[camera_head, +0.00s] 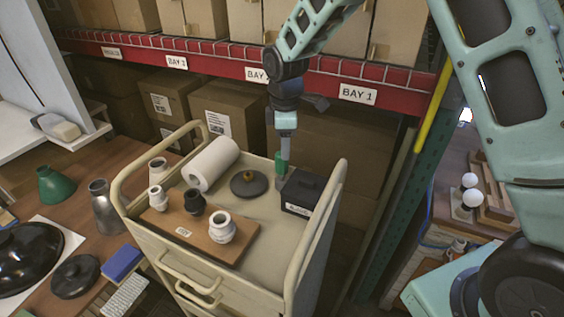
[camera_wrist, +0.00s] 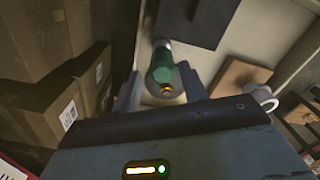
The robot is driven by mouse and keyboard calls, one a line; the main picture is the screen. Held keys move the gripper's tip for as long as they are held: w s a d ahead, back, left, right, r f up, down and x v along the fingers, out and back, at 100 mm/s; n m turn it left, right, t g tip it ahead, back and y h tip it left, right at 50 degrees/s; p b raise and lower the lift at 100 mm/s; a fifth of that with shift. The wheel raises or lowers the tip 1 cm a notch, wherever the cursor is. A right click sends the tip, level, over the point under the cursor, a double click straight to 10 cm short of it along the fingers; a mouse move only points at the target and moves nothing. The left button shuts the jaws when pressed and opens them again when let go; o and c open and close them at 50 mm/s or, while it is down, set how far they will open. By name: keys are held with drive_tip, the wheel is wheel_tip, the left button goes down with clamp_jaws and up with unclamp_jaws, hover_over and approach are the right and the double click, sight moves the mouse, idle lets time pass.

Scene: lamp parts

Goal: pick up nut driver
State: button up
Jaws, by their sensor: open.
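The nut driver's green handle (camera_head: 279,163) shows on the cart top at the back right, beside a black box. In the wrist view the green handle (camera_wrist: 163,69) lies between my two finger sides, with a yellowish spot at its lower end. My gripper (camera_head: 284,170) points down right next to the handle and partly hides it. The wrist view shows the fingers (camera_wrist: 160,92) apart, one on each side of the green handle. I cannot tell whether they touch it.
A black box (camera_head: 302,195) stands close to the right of my gripper. A dark disc with a brass centre (camera_head: 248,183), a white roll (camera_head: 211,164) and a wooden board (camera_head: 176,232) with sockets share the cart. The cart's raised side (camera_head: 318,230) and a red shelf beam (camera_head: 225,68) bound the space.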

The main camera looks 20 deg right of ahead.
sight(282, 167)
wheel_tip(282, 167, down, 3)
drive_tip(key=shift+r+p, duration=0.1)
drive_tip(key=shift+p, duration=0.2)
drive_tip(key=shift+a+f+p, duration=0.15)
drive_tip(key=shift+f+p, duration=0.35)
drive_tip(key=shift+p, duration=0.05)
drive_tip(key=shift+a+f+p, duration=0.2)
drive_tip(key=shift+f+p, duration=0.75)
drive_tip(key=shift+f, duration=1.2)
drive_tip(key=c, duration=0.8)
